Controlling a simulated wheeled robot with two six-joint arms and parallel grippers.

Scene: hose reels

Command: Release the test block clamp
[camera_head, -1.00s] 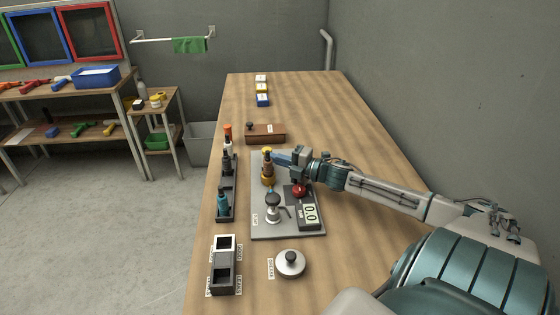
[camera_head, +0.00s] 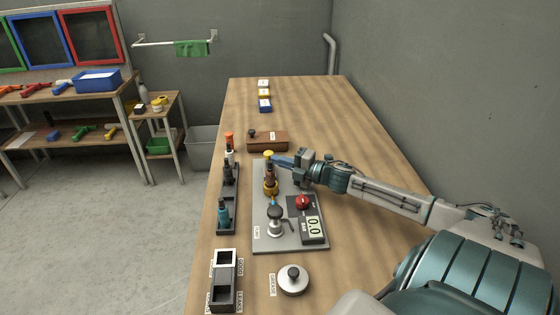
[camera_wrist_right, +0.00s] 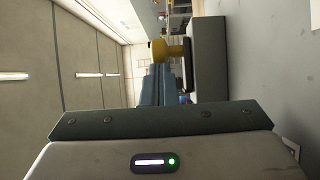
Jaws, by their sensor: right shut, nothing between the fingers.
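A grey test plate (camera_head: 262,240) lies on the bench. On it stand a brown and yellow fitting (camera_head: 270,182) with a yellow knob (camera_head: 268,155) showing above it. I cannot tell which part is the clamp. My right gripper (camera_head: 280,160) is shut and empty, its blue fingers beside the yellow knob. In the right wrist view the yellow knob (camera_wrist_right: 168,48) shows just beyond the fingertips (camera_wrist_right: 157,72); whether they touch is unclear. Nearer on the plate are a black-knobbed part (camera_head: 275,213), a red knob (camera_head: 303,202) and a display (camera_head: 313,226) reading 0.0. My left gripper is not in view.
A dark rack (camera_head: 228,190) with several bottle-like parts stands left of the plate. A brown box (camera_head: 267,141) sits behind it. The bench's far right is clear.

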